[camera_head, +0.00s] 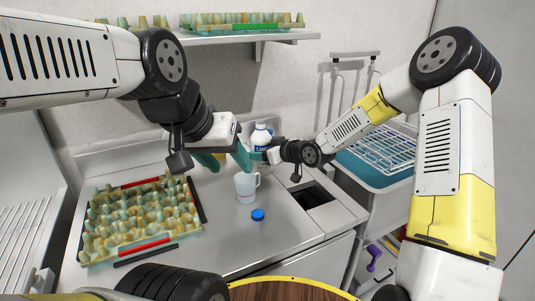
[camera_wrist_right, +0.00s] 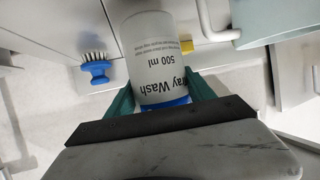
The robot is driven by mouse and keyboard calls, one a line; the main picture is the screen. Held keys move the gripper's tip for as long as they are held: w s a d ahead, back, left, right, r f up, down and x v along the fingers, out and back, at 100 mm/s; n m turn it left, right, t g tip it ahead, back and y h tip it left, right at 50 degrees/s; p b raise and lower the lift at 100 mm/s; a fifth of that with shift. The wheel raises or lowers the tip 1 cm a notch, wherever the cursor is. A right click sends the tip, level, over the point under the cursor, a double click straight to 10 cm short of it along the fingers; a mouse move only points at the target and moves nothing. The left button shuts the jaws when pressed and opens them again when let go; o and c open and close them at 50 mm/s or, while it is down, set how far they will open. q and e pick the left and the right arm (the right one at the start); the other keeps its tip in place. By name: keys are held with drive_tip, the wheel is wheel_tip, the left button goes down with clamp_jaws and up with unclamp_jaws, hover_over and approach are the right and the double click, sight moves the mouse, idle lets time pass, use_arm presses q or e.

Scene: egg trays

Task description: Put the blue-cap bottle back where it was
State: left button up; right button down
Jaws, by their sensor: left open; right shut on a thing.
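In the right wrist view my right gripper (camera_wrist_right: 160,102) is shut on this pale bottle (camera_wrist_right: 153,55), marked "Wash 500 ml", with a blue band between the teal fingers. I cannot make out a separate cap. My left gripper (camera_head: 224,160) is open and empty, just left of the bottle, its teal fingers apart. The bottle's lower part is hidden in the head view.
A clear mug (camera_head: 246,188) stands on the counter in front of the bottle. A small blue object (camera_head: 257,215) lies nearby; a blue brush (camera_wrist_right: 97,68) shows in the right wrist view. An egg tray (camera_head: 150,248) is at left, a sink opening (camera_head: 312,196) at right.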

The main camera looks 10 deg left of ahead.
drive_tip(key=shift+f, duration=1.15)
drive_tip(key=shift+f, duration=0.1)
drive_tip(key=shift+c, duration=1.8)
unclamp_jaws()
